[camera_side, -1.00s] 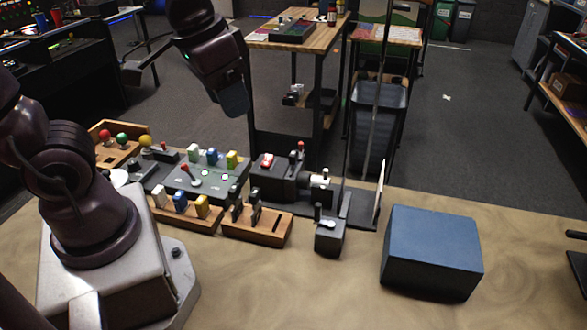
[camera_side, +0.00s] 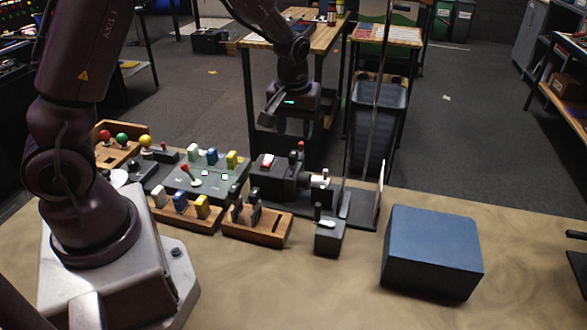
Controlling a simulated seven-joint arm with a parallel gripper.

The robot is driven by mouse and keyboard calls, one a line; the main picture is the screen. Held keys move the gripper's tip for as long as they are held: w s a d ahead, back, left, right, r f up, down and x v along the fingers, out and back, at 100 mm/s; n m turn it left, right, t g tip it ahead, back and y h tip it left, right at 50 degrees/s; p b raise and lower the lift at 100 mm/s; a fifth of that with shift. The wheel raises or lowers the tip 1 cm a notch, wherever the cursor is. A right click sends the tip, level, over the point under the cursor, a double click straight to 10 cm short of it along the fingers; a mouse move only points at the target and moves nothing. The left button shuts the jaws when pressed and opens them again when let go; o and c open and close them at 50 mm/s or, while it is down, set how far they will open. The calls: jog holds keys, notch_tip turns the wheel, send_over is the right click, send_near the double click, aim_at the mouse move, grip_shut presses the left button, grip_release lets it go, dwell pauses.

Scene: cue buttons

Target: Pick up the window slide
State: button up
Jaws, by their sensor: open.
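Two dark upright slides stand in a low wooden rack (camera_side: 262,234) at the front middle of the bench. The left slide (camera_side: 237,210) and the right slide (camera_side: 255,212) are small in this view, and I cannot tell which is the window slide. My gripper (camera_side: 284,118) is open and empty, high above and behind the dark device on the bench. It is well apart from the rack. Its fingers are hard to make out against the dark background.
A dark device (camera_side: 277,182) with a red switch stands behind the rack. A button panel (camera_side: 212,180) and a wooden block with coloured pegs (camera_side: 187,213) lie to the left. A small dark box with a lever (camera_side: 329,238) and a blue box (camera_side: 432,250) stand to the right.

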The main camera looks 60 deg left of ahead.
aim_at(293, 153)
notch_tip(293, 153, down, 4)
jog(key=shift+w+a+r, duration=0.15)
jog(key=shift+r, duration=0.1)
jog(key=shift+a+f, duration=0.2)
jog(key=shift+f, duration=1.15)
jog(key=shift+a+f, duration=0.2)
jog(key=shift+f, duration=1.1)
grip_shut()
